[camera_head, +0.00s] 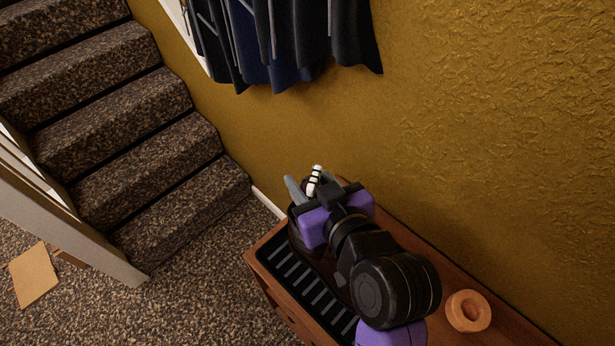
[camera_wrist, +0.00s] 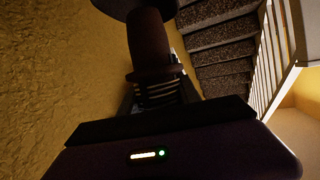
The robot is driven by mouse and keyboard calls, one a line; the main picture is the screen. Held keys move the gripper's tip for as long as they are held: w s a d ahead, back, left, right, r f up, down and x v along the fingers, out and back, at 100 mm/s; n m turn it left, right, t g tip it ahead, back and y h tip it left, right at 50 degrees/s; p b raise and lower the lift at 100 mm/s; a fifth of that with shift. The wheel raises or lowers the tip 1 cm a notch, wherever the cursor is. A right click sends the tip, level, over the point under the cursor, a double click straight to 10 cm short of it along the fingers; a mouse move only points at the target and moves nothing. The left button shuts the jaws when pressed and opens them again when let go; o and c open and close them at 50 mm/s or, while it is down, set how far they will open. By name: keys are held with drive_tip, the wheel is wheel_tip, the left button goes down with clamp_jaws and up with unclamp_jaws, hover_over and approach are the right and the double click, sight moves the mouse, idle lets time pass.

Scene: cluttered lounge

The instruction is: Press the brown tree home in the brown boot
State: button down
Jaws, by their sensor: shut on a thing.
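My gripper (camera_head: 307,179) reaches over the far end of a wooden cabinet, its two grey fingers pointing away from me. It is shut on the tree, whose pale, dark-banded coil (camera_head: 315,181) shows between the fingers. In the wrist view the brown tree (camera_wrist: 150,45) shows as a brown stem with a wide dark end at the top, and its coil lies close to the gripper. A dark brown shape (camera_head: 297,240), perhaps the boot, shows partly beneath the gripper. My arm hides most of it, so I cannot tell how the tree sits in it.
A black ribbed tray (camera_head: 300,284) lies on the wooden cabinet (camera_head: 256,262). The textured yellow wall (camera_head: 480,150) stands close behind, with dark coats (camera_head: 290,40) above. Carpeted stairs (camera_head: 150,160) rise at left.

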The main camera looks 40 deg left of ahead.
drive_tip(key=shift+f+b, duration=2.2)
drive_tip(key=shift+f, duration=1.05)
drive_tip(key=c, duration=0.8)
unclamp_jaws()
drive_tip(key=shift+o, duration=0.2)
drive_tip(key=shift+b+v, duration=0.4)
drive_tip(key=shift+v, duration=3.5)
